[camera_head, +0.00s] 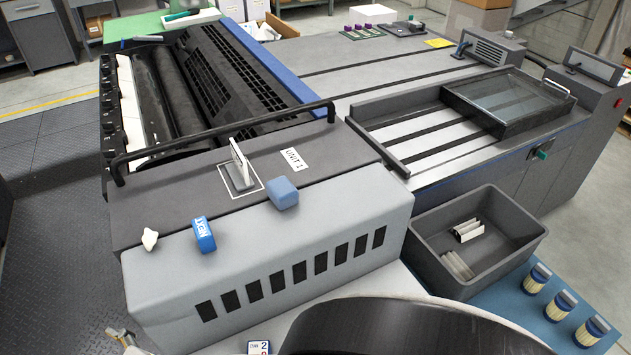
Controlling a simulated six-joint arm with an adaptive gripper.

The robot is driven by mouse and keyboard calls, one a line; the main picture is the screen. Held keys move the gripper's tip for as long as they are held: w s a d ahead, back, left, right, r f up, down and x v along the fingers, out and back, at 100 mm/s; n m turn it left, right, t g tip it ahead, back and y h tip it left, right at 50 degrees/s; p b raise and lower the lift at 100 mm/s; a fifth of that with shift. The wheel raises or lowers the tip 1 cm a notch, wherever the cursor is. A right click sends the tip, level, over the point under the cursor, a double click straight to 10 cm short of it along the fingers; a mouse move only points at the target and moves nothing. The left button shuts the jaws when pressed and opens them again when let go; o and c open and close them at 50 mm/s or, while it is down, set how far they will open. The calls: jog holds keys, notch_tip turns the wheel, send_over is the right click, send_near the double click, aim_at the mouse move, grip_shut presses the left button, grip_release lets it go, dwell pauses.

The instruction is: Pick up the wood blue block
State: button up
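A plain light-blue block (283,193) with rounded edges sits on top of the grey press housing, near the front edge of its dark upper surface. Its material cannot be told from here. A second, deeper blue piece (204,234) with the white word NEXT on it sits to its left. My gripper cannot be made out in this view. A large dark curved shape at the bottom edge looks like part of my own body.
A small white lump (150,239) lies left of the NEXT piece. A white upright plate on a stand (239,168) and a black rail (225,137) rise behind the block. A grey bin (427,243) stands right, near several capped jars (561,304).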

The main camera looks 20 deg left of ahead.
jog(key=w+d+f+m+t+h, duration=0.2)
jog(key=w+d+f+m+t, duration=0.25)
jog(key=f+m, duration=0.35)
jog(key=m+t+h, duration=0.4)
jog(key=m+t, duration=0.2)
send_near(258, 351)
jog(key=w+a+f, duration=0.1)
jog(key=a, duration=0.1)
jog(key=shift+w+a+f, duration=0.35)
jog(key=shift+s+d+f+t, duration=0.1)
jog(key=shift+d+t, duration=0.15)
jog(key=shift+d, duration=0.45)
jog(key=shift+x, duration=1.35)
jog(key=shift+x, duration=2.6)
jog(key=shift+d, duration=0.2)
